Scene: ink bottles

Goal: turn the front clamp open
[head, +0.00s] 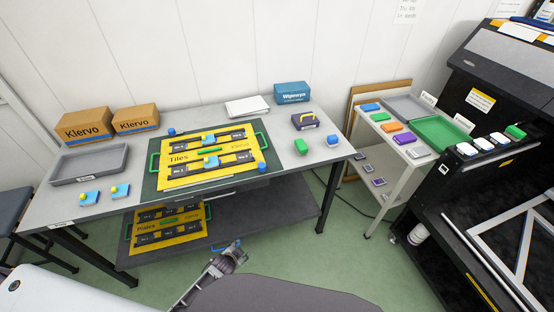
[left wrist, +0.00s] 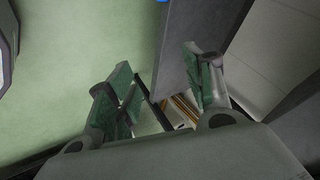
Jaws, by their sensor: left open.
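The tiles board (head: 151,188) lies on the grey table, a dark panel with a yellow plate (head: 168,183) and green side handles. A small blue clamp (head: 262,167) sits at its front right corner. Another blue clamp (head: 171,131) sits at its back left. How either clamp is turned is too small to tell. My left gripper (head: 235,250) is below and in front of the table edge, well apart from the front clamp. In the left wrist view my left gripper (left wrist: 165,88) is open and empty, its green-padded fingers spread. My right gripper is not in view.
A lower shelf (head: 285,207) holds a second yellow board (head: 165,228). The table also carries a grey tray (head: 63,181), blue tiles (head: 88,198), boxes (head: 83,124) and a green block (head: 301,146). A white cart (head: 395,170) and black machine stand right. Green floor shows in front.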

